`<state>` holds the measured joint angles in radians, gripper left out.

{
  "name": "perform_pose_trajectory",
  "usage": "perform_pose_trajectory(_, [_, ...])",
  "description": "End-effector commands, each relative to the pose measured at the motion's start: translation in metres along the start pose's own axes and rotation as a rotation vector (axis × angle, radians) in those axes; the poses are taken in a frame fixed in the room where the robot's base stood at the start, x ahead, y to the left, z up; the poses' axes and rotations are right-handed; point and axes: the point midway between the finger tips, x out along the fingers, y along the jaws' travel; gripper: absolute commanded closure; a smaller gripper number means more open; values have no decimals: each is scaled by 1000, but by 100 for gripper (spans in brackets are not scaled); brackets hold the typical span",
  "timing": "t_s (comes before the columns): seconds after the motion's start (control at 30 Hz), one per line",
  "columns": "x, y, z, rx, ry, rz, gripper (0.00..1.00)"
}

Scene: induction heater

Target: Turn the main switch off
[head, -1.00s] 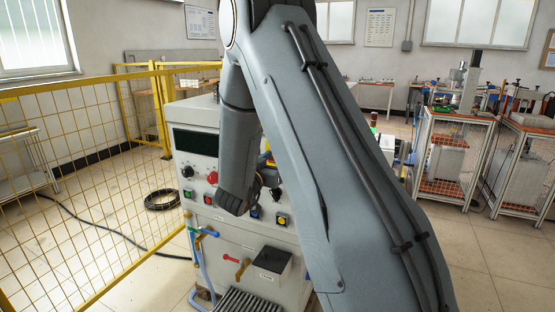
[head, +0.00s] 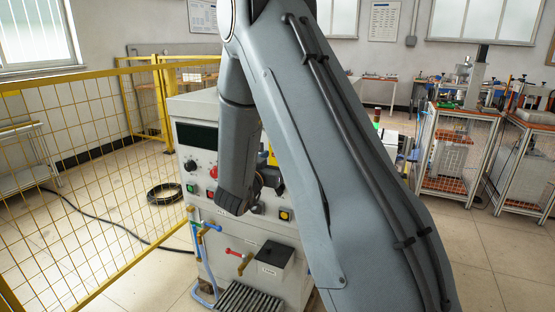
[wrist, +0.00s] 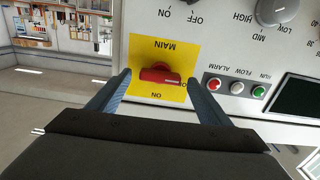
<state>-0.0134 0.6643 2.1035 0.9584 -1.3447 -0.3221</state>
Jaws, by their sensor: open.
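The main switch (wrist: 160,76) is a red knob on a yellow plate (wrist: 160,50), which appears upside down in the wrist view. The plate reads MAIN above the knob and ON below it in that picture. The knob's red handle lies sideways across the plate. My gripper (wrist: 159,84) is open, with one finger left and one right of the knob. I cannot tell whether the fingers touch it. In the head view my arm hides the gripper and most of the switch area on the heater cabinet (head: 195,108).
Beside the switch in the wrist view are red, white and green lamps (wrist: 237,88), a dark display (wrist: 305,97) and a grey LOW-MID-HIGH knob (wrist: 277,10). A yellow mesh fence (head: 80,180) stands left of the cabinet. Hoses and a red-handled valve (head: 234,252) are lower down.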

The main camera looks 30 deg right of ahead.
Motion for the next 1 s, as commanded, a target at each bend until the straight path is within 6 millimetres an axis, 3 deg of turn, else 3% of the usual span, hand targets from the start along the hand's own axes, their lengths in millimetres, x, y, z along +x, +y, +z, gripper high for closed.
perform_pose_trajectory(0.2, [-39, -3, 2, -1, -1, -9, 28])
perform_pose_trajectory(0.4, [-62, -3, 2, -2, -1, -8, 28])
perform_pose_trajectory(1.0, [-68, -3, 1, -2, -3, -10, 28])
